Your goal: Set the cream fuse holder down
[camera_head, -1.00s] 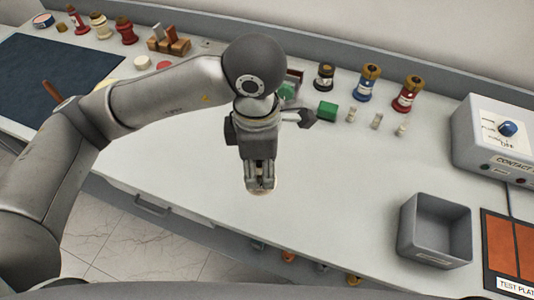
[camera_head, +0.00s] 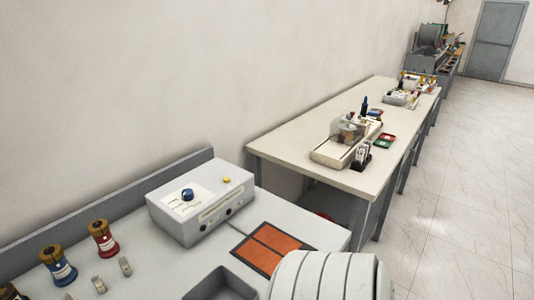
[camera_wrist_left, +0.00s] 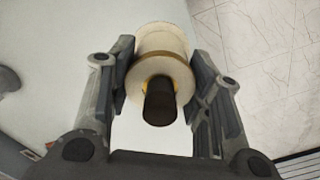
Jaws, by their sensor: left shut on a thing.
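The cream fuse holder (camera_wrist_left: 163,48) shows in the left wrist view as a round, spool-like cream body with a flange and a dark rod end toward the camera. My left gripper (camera_wrist_left: 158,75) is shut on it, with one finger on each side. A pale surface and floor tiles show beyond it. The gap between the holder and that surface cannot be told. Neither the left gripper nor the held holder shows in the head view. My right gripper is in no view.
In the head view, a grey-white control box (camera_head: 200,205) stands on the bench beside an orange plate (camera_head: 268,247) and a grey open bin (camera_head: 222,287). Red (camera_head: 103,240) and blue (camera_head: 58,266) holders stand left, near small pale pieces (camera_head: 125,267). Another table (camera_head: 285,150) stands beyond.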

